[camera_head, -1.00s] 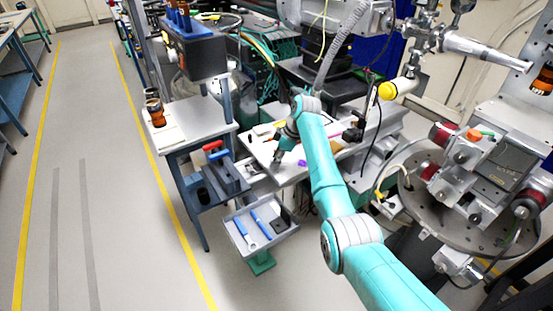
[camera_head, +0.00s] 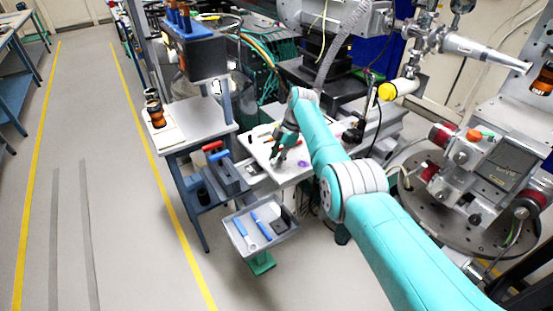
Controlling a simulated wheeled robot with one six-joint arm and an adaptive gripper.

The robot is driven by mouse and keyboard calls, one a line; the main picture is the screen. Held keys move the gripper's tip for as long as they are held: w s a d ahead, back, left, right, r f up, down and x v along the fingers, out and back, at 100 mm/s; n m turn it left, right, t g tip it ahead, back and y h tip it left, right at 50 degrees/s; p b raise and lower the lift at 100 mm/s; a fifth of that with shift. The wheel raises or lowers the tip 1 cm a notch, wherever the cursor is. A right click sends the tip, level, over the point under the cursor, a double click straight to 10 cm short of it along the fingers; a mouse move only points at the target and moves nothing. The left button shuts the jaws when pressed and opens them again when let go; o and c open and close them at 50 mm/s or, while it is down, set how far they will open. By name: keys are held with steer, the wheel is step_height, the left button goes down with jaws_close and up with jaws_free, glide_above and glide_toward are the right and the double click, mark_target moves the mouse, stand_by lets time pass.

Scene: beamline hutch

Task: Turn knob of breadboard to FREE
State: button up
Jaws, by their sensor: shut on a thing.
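The breadboard (camera_head: 262,152) is the pale, flat board in the middle of the head view, with my arm reaching over it from the right. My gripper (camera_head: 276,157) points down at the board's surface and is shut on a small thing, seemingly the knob. The knob itself is too small and too covered by the fingers to make out. Its pointer and the FREE mark cannot be read.
A purple item (camera_head: 302,163) lies on the board right of my gripper. A grey tray (camera_head: 238,240) with blue-handled tools hangs in front. A red-handled tool (camera_head: 218,155) sits on the left shelf. Beamline equipment (camera_head: 484,165) crowds the right; the left floor is clear.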

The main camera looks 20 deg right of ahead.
stand_by(0.4)
steer(key=o, duration=1.2)
steer(key=shift+c, duration=0.2)
steer(key=v, duration=1.2)
